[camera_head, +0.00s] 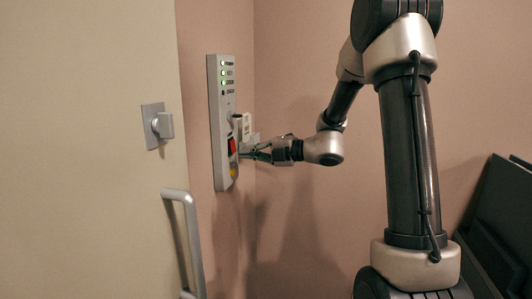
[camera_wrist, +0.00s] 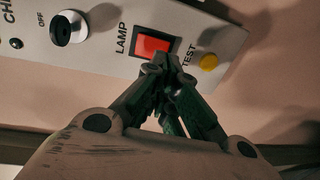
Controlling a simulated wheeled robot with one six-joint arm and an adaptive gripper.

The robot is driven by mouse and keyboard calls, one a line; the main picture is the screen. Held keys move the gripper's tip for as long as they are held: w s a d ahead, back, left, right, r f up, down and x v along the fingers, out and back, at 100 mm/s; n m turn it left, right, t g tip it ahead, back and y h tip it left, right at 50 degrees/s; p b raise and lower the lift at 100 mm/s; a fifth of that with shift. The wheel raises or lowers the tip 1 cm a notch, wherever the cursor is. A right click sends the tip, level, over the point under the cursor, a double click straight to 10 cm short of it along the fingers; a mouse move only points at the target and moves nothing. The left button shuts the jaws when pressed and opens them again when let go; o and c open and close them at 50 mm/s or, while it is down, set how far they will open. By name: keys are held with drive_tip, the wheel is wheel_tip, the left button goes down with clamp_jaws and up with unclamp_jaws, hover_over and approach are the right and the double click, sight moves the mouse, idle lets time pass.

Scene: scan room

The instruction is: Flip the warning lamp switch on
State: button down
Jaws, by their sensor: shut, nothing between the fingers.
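The lamp switch is a red rocker (camera_wrist: 150,46) on a grey wall panel (camera_head: 219,150), labelled LAMP in the wrist view. In the head view the red rocker (camera_head: 232,146) shows near the panel's lower half. My gripper (camera_wrist: 163,62) is shut and empty, its fingertips at the rocker's edge nearest the TEST label. In the head view my gripper (camera_head: 246,152) reaches the panel from the right. I cannot tell whether the fingertips touch the rocker. The fingertips hide a small part of the switch's border.
A yellow TEST button (camera_wrist: 208,62) sits close beside my fingertips. A black knob (camera_wrist: 69,28) marked OFF is on the rocker's other side. Green lights (camera_head: 223,73) show at the panel's top. A door (camera_head: 90,200) with a handle (camera_head: 190,235) is left of the panel.

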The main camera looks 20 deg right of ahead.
sight(229, 153)
drive_tip(key=shift+x, duration=1.35)
drive_tip(key=shift+a, duration=0.1)
drive_tip(key=shift+w+a+f, duration=0.15)
drive_tip(key=shift+d+f, duration=0.1)
drive_tip(key=shift+d, duration=0.25)
drive_tip(key=f+v, duration=0.3)
drive_tip(key=v, duration=1)
drive_tip(key=shift+s, duration=0.25)
drive_tip(key=shift+d, duration=0.1)
